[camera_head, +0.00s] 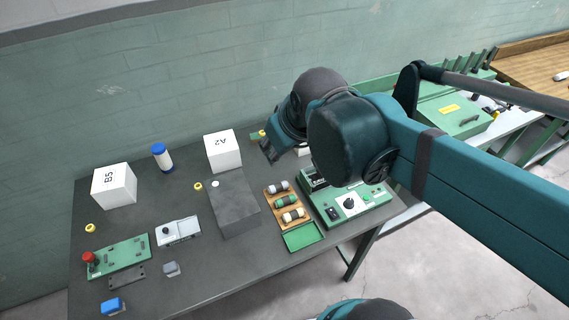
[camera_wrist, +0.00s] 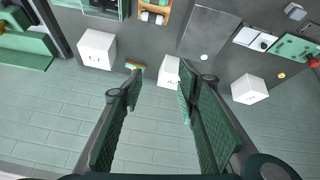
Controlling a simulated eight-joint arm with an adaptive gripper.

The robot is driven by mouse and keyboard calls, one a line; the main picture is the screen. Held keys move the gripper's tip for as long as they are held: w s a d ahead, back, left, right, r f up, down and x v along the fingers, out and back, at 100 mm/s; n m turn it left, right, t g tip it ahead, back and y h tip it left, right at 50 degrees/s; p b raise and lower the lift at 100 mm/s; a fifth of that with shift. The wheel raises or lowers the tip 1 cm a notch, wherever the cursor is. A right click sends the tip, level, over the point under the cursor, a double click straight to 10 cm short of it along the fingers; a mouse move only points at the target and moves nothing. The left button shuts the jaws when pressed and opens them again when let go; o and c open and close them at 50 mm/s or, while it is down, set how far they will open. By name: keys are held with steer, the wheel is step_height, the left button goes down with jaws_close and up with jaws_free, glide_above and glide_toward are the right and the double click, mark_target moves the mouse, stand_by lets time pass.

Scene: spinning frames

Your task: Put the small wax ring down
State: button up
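Two small yellow ring-like pieces lie on the dark table. One (camera_head: 198,186) is beside the grey block, and the other (camera_head: 90,228) is at the left, in front of the B5 box. I cannot tell which is the small wax ring. My gripper (camera_head: 267,151) hangs above the back of the table, right of the A2 box. In the wrist view my gripper (camera_wrist: 160,88) has its fingers apart, with nothing visible between them.
White boxes A2 (camera_head: 223,152) and B5 (camera_head: 114,186), a blue-capped bottle (camera_head: 162,157) and a grey block (camera_head: 234,205) stand on the table. A wooden tray of rolls (camera_head: 270,207) and a green device (camera_head: 372,194) are at the right. The front middle is mostly clear.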

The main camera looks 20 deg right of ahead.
steer(key=shift+s+a+f+m+t, duration=0.15)
steer(key=shift+s+f+m, duration=0.2)
steer(key=shift+s, duration=0.4)
steer(key=shift+s+a+f+m+t, duration=0.1)
steer(key=shift+s+f+m, duration=0.3)
steer(key=shift+s, duration=0.3)
steer(key=shift+s+a+f+m+t, duration=0.15)
steer(key=shift+s+f+m, duration=0.2)
steer(key=shift+s, duration=0.4)
steer(key=shift+d+f, duration=0.1)
stand_by(2.0)
step_height(320, 180, down, 17)
steer(key=b, duration=1.7)
steer(key=shift+f, duration=0.15)
stand_by(1.1)
